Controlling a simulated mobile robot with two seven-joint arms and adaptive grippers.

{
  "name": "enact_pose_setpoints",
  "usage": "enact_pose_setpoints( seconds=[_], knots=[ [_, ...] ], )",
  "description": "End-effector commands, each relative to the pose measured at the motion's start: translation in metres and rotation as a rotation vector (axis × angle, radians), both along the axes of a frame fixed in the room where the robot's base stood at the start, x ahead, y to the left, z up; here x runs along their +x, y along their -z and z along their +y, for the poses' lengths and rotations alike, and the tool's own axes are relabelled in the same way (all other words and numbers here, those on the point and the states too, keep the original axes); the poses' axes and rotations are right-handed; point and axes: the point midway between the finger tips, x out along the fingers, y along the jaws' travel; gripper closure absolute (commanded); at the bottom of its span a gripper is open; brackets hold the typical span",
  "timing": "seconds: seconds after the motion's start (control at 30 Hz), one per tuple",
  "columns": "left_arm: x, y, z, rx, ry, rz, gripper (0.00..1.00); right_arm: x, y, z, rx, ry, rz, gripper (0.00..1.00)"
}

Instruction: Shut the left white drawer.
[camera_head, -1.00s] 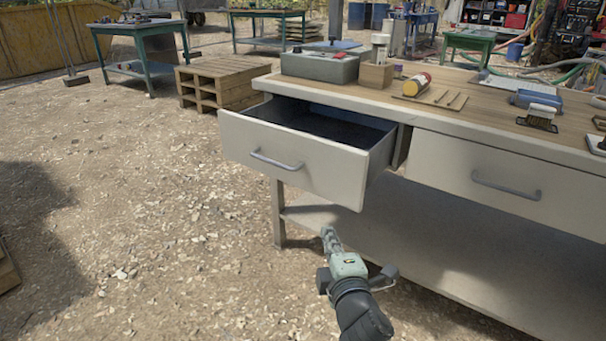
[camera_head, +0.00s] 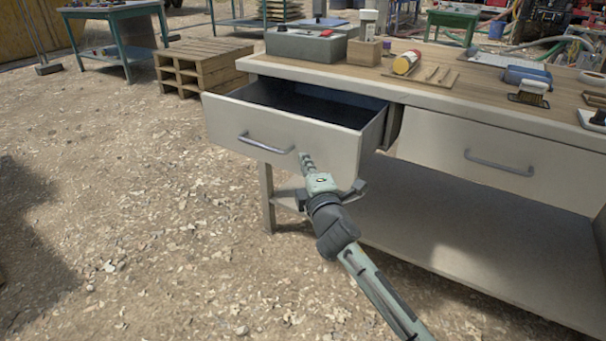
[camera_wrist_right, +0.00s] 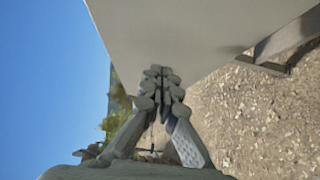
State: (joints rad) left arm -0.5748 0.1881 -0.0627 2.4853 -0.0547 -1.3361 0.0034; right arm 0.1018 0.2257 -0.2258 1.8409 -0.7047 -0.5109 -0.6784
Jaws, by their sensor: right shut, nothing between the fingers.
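The left white drawer (camera_head: 270,138) is pulled open from the workbench, and its dark inside shows behind the front. Its grey bar handle (camera_head: 266,143) runs across the front panel. My right gripper (camera_head: 305,157) is shut and empty, its fingertips at the right part of the drawer front, right of the handle. In the right wrist view the closed fingers (camera_wrist_right: 159,72) overlap the pale drawer front (camera_wrist_right: 190,35); I cannot tell whether they touch it. My left gripper is not in view.
The right drawer (camera_head: 500,160) is closed. The bench top (camera_head: 450,88) carries a grey box (camera_head: 305,43), a yellow-red cylinder (camera_head: 406,63) and brushes. A lower shelf (camera_head: 440,220) lies beneath. Gravel ground (camera_head: 130,220) is clear at left; a pallet stack (camera_head: 200,65) stands behind.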

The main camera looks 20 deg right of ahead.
Motion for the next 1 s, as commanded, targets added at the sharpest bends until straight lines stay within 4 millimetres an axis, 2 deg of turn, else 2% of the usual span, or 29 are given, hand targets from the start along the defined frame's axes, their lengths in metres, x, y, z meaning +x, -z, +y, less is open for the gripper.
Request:
enact_pose_setpoints(
  seconds=[0.2,0.67,0.87,1.0],
  knots=[
    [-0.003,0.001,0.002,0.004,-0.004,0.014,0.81,0.009,0.000,-0.011,0.000,-0.002,-0.001,1.00],
    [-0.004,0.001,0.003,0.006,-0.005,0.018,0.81,0.011,0.000,-0.014,0.001,-0.001,0.000,1.00],
    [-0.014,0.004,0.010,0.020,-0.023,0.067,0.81,0.025,-0.001,-0.032,-0.001,0.001,0.000,1.00],
    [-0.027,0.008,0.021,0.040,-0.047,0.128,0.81,0.043,-0.002,-0.056,-0.002,0.003,-0.001,1.00]
  ],
)
